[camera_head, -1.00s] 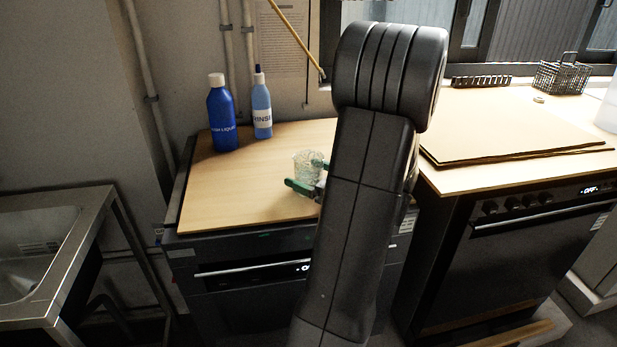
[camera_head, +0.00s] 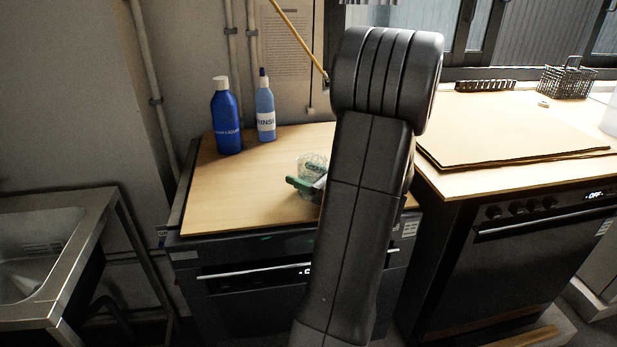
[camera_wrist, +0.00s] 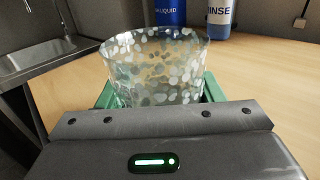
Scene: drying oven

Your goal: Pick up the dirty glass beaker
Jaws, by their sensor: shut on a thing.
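The dirty glass beaker (camera_wrist: 155,68) is clear glass covered in pale spots. It stands upright between the green fingers of my gripper (camera_wrist: 155,92) in the wrist view. In the head view the beaker (camera_head: 312,162) is small, over the wooden top of the left oven unit, with a green finger of my gripper (camera_head: 304,184) beside it. My gripper is shut on the beaker. My arm hides part of the gripper in the head view. Whether the beaker's base touches the wooden top cannot be told.
A blue wash liquid bottle (camera_head: 226,118) and a lighter rinse bottle (camera_head: 265,108) stand at the back of the wooden top (camera_head: 225,190). A metal sink (camera_head: 40,235) is at left. Brown sheets (camera_head: 500,130) and a wire basket (camera_head: 566,80) are on the right counter.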

